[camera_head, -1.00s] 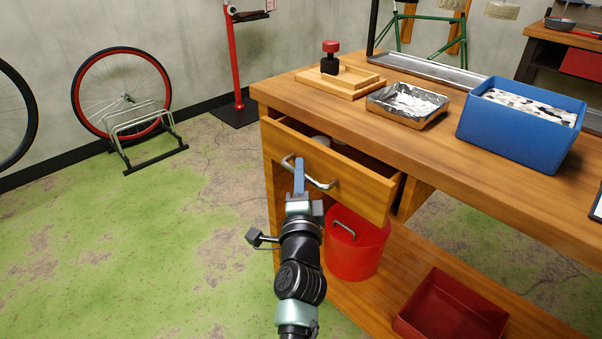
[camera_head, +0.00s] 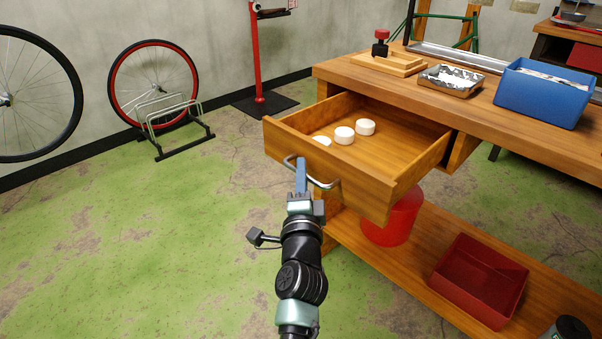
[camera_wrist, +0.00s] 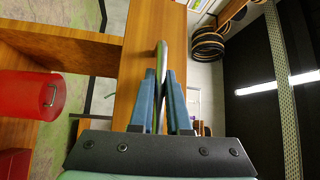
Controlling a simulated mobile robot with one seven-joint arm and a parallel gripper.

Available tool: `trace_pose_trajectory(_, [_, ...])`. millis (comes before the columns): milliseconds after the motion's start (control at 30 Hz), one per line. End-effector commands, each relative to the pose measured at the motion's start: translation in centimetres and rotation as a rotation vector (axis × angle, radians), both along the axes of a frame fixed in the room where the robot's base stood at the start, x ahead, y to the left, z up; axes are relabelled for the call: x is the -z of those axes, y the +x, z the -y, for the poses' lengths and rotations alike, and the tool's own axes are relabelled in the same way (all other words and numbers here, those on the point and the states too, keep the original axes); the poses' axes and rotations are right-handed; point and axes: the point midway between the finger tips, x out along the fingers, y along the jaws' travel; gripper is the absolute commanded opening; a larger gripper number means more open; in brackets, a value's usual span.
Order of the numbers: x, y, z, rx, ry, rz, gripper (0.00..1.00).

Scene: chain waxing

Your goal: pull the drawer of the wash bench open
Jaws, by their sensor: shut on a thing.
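The wash bench (camera_head: 480,122) is a wooden workbench on the right in the head view. Its drawer (camera_head: 358,185) stands well open and its inside shows, with white round pucks (camera_head: 344,135) lying toward the left. The drawer's curved metal handle (camera_head: 322,184) is on its front face. My gripper (camera_head: 301,174) is shut on the handle, its blue fingers on the left part of the bar. In the wrist view the blue fingers (camera_wrist: 164,100) close around the handle bar (camera_wrist: 161,60) in front of the wooden drawer front.
On the bench top are a wooden block with a red-topped item (camera_head: 381,45), a metal tray (camera_head: 450,80) and a blue bin (camera_head: 541,96). On the lower shelf are a red bucket (camera_head: 392,222) and a red tray (camera_head: 478,280).

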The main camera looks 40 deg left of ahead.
Motion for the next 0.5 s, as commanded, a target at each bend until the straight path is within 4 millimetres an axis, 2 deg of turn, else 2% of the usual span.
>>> trace_pose_trajectory(400, [-0.01,0.02,0.02,0.000,-0.001,0.001,0.00])
trace_pose_trajectory(433, [-0.01,0.02,0.03,0.000,-0.001,0.001,0.20])
trace_pose_trajectory(500, [-0.02,0.02,0.03,0.000,-0.001,0.001,0.33])
